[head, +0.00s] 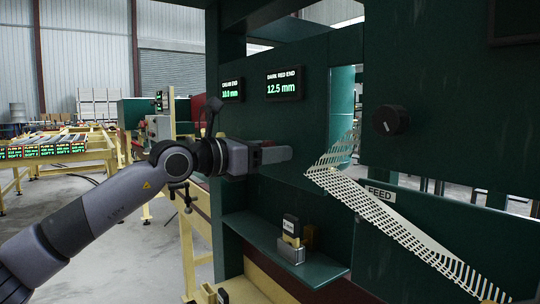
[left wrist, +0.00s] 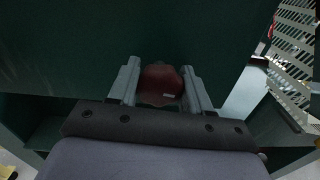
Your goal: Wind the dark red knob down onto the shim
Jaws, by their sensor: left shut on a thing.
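The dark red knob (left wrist: 161,84) sits against the dark green panel in the left wrist view, between the two fingers of my left gripper (left wrist: 160,88). The fingers are shut on its sides, and a small pale mark shows on its face. In the head view my left gripper (head: 276,155) reaches in from the left against the green machine and mostly hides the knob. The display headed dark red end (head: 285,84) reads 12.5 mm. I cannot make out the shim under the knob. My right gripper is not in view.
A second display (head: 231,90) is left of the first. A black dial (head: 390,120) and a slanted perforated cream guard (head: 400,226) are at right. A green shelf (head: 255,228) below carries small labelled blocks (head: 291,240). A yellow conveyor (head: 60,150) stands at far left.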

